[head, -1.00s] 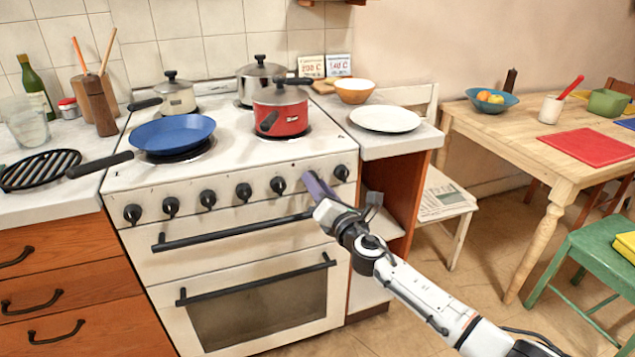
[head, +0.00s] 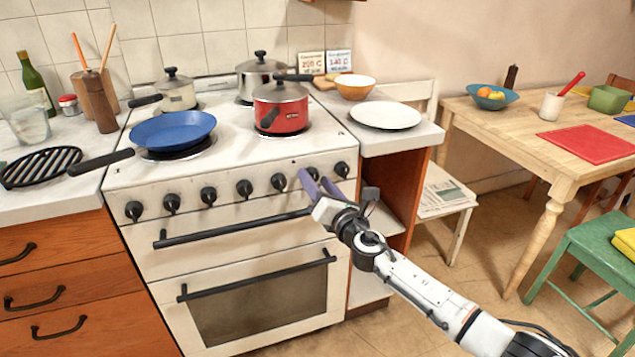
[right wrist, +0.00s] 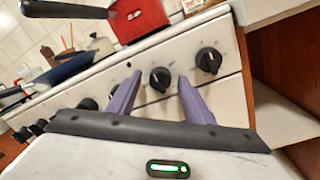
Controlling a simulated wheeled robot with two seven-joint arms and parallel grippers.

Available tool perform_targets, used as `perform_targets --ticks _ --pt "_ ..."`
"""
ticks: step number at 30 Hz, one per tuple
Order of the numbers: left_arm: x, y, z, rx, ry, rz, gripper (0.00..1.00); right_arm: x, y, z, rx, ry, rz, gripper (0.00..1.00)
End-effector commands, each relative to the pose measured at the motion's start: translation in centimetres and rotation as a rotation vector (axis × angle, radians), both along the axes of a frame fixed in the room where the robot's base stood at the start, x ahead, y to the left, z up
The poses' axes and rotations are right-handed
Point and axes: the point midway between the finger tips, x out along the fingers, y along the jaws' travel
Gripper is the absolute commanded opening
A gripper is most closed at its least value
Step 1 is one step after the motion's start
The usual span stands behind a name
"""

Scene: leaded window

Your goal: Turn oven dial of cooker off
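The white cooker (head: 225,225) has a row of several black dials along its front panel. One dial (right wrist: 160,79) appears between the two purple fingers of my right gripper (head: 314,178) in the right wrist view. My right gripper is open, its fingertips at the panel on either side of that dial. I cannot tell whether they touch it. The rightmost dial (head: 341,169) is just right of the gripper and also shows in the right wrist view (right wrist: 209,60). The dial labels are too small to read. My left gripper is not in view.
A red pot (head: 282,110), a blue pan (head: 172,132) and other pots stand on the hob. Black oven handles (head: 232,230) run below the dials. A counter with a white plate (head: 385,114) adjoins on the right. A wooden table (head: 530,125) stands further right.

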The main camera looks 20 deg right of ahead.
Motion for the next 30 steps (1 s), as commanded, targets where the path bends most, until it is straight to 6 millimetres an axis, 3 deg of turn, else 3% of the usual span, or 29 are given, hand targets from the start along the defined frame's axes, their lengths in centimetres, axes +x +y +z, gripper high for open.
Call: perform_targets --ticks 8,22,30 --pt "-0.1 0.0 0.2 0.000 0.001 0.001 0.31 -0.4 -0.1 0.0 0.001 0.001 -0.002 0.47" --pt "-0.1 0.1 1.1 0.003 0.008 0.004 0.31 -8.3 -0.8 -0.2 0.000 0.001 0.000 0.47" --pt "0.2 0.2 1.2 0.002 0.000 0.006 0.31 -10.3 -1.0 -0.2 0.001 -0.001 -0.001 0.47"
